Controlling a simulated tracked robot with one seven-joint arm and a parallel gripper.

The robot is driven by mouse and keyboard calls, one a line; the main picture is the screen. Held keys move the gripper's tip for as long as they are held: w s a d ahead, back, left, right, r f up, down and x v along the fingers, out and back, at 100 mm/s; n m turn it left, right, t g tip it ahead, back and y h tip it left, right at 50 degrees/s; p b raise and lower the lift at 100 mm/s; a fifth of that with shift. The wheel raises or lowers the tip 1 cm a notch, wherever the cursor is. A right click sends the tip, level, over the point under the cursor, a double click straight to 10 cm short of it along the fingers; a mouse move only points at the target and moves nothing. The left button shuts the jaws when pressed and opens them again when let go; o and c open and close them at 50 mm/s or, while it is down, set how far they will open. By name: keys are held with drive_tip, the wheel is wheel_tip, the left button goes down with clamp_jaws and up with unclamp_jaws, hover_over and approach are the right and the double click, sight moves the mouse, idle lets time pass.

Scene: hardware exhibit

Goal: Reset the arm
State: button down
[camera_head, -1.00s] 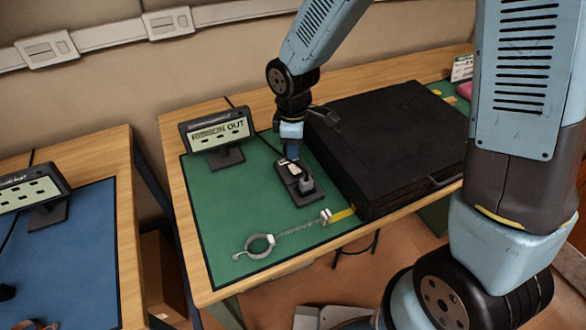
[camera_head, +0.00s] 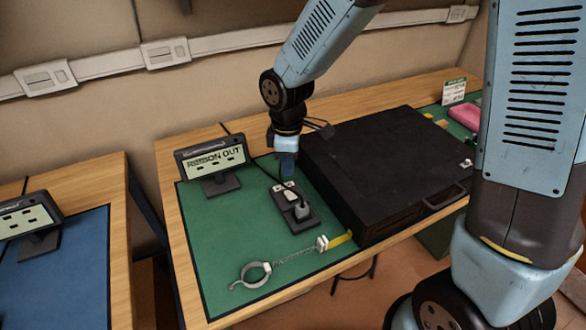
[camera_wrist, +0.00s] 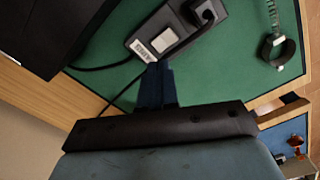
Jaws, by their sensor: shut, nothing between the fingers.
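My gripper (camera_head: 287,172) points down above the green mat (camera_head: 235,225), over the back end of a black power strip (camera_head: 309,222). In the wrist view its dark blue fingers (camera_wrist: 156,82) are together with nothing between them. The power strip (camera_wrist: 186,43) shows there just beyond the fingertips, with a pale rocker switch and a dark plug in it. A small gap seems to lie between the fingertips and the strip; contact cannot be told for sure.
A large black case (camera_head: 385,160) stands close right of my gripper. A small display (camera_head: 212,160) reading "RIBBON OUT" stands at left. A wrist strap (camera_head: 255,273) with a coiled cord lies at the front. The mat's left part is clear.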

drive_tip(key=shift+w+d+r, duration=0.1)
drive_tip(key=d+r+m+t, duration=0.3)
drive_tip(key=d+r+m, duration=0.6)
drive_tip(key=d+r, duration=0.65)
drive_tip(key=s+d+r+m+t, duration=0.1)
drive_tip(key=s+d+r+m, duration=0.3)
drive_tip(key=d, duration=0.3)
drive_tip(key=s+d+r+m+t, duration=0.1)
drive_tip(key=s+d+r+m, duration=0.3)
drive_tip(key=s+d+m, duration=0.1)
drive_tip(key=shift+s+d+r+t, duration=0.15)
drive_tip(key=shift+s+d+t, duration=0.15)
drive_tip(key=shift+s+d, duration=0.75)
